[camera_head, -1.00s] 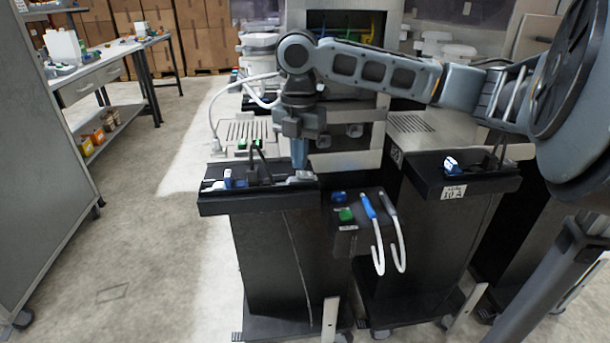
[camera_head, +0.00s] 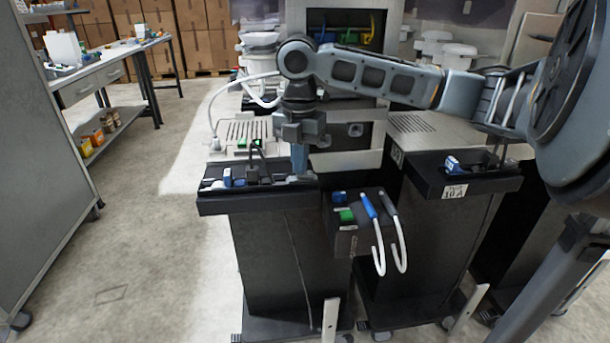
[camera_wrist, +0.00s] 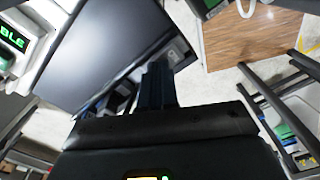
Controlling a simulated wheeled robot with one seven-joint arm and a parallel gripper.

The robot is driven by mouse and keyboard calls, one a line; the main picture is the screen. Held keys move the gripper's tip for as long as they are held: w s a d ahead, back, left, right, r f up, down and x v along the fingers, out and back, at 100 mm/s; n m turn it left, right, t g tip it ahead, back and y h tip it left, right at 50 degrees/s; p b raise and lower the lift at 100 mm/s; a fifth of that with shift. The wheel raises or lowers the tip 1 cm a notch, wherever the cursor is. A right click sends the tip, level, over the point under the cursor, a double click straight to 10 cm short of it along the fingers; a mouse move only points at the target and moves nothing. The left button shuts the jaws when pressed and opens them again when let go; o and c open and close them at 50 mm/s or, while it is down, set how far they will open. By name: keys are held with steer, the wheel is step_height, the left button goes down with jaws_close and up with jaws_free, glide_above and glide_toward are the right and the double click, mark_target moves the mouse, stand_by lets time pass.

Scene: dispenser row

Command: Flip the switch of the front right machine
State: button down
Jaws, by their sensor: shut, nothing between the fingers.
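My gripper (camera_head: 299,160) points down at the right end of the black top of the left front stand (camera_head: 258,207), its tips beside small grey parts there; contact cannot be told. Its fingers are together and empty, and show dark in the wrist view (camera_wrist: 157,80). A blue switch-like part (camera_head: 227,177) and a black plug with a cable (camera_head: 252,174) sit on that same top. The right front stand (camera_head: 430,185) carries another blue switch-like part (camera_head: 453,164) above a white "10 A" label (camera_head: 454,192). My gripper is well left of it. Switch positions are too small to tell.
Behind stands a grey machine (camera_head: 345,160). A workbench (camera_head: 95,72) is at the left; the floor between is clear.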

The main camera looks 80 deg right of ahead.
steer(key=shift+f, duration=0.25)
steer(key=shift+r+p, duration=2.75)
steer(key=shift+r, duration=0.85)
